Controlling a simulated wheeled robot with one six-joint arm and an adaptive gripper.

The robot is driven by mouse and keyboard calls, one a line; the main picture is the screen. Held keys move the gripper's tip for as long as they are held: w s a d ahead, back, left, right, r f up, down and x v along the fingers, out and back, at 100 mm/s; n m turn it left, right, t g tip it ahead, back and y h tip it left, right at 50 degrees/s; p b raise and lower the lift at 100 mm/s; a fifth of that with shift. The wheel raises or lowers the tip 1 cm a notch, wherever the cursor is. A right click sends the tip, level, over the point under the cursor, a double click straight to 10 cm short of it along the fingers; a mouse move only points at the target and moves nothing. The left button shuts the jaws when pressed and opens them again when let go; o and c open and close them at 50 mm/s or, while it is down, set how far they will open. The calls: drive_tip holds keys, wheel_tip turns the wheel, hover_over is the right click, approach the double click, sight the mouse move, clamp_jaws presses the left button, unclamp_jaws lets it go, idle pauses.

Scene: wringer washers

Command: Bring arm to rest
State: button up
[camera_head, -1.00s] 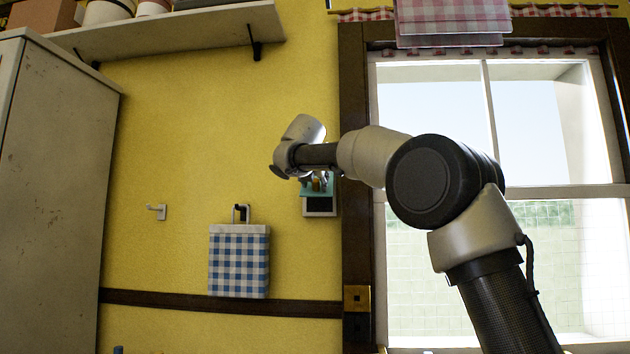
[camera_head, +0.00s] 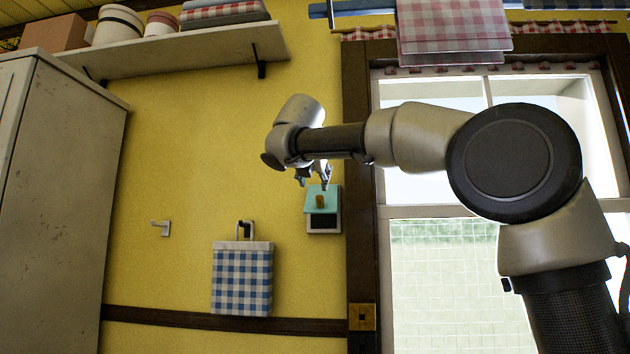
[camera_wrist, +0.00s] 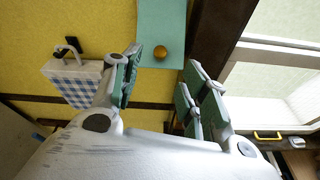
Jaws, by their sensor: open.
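My gripper (camera_head: 314,180) hangs from my raised arm in front of the yellow wall. In the wrist view my gripper (camera_wrist: 160,88) shows its two fingers spread apart with nothing between them. Beyond the fingertips is a small wall box with a teal flap (camera_head: 322,198) and a brass-coloured knob (camera_head: 320,201). The teal flap also shows in the wrist view (camera_wrist: 160,25), with the knob (camera_wrist: 162,53) near its lower edge. The fingers appear apart from the knob.
A blue-checked bag (camera_head: 242,280) hangs from a wall hook, with an empty hook (camera_head: 161,228) to its left. A shelf (camera_head: 185,50) holds boxes and folded cloth. A tall cabinet (camera_head: 55,190) stands left. A window (camera_head: 450,270) is at right, with checked cloths (camera_head: 453,25) hanging above it.

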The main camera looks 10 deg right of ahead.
idle(0.3)
wheel_tip(320, 180, down, 12)
drive_tip(key=a+m+g+y, duration=0.2)
drive_tip(key=m+g, duration=0.1)
drive_tip(key=m, duration=0.4)
drive_tip(key=s+d+f+m+g, duration=0.1)
drive_tip(key=s+d+f+m, duration=0.25)
drive_tip(key=f, duration=0.25)
drive_tip(key=s+d+f+m+g, duration=0.2)
drive_tip(key=s+f+m, duration=0.15)
drive_tip(key=f, duration=0.25)
drive_tip(key=s+d+f+m+g+y, duration=0.1)
drive_tip(key=s+d+f+m, duration=0.4)
drive_tip(key=s, duration=0.5)
drive_tip(key=s+d+f+m+g, duration=0.1)
drive_tip(key=s+d+f+m, duration=0.4)
drive_tip(key=s+f, duration=0.4)
drive_tip(key=s+d+f+m+g+y, duration=0.1)
drive_tip(key=s+d+f+m, duration=0.4)
drive_tip(key=s, duration=0.7)
wheel_tip(320, 180, down, 2)
drive_tip(key=shift+d+f+m+g+y, duration=0.3)
drive_tip(key=shift+d+m, duration=0.1)
drive_tip(key=shift+d, duration=0.8)
drive_tip(key=shift+s, duration=0.1)
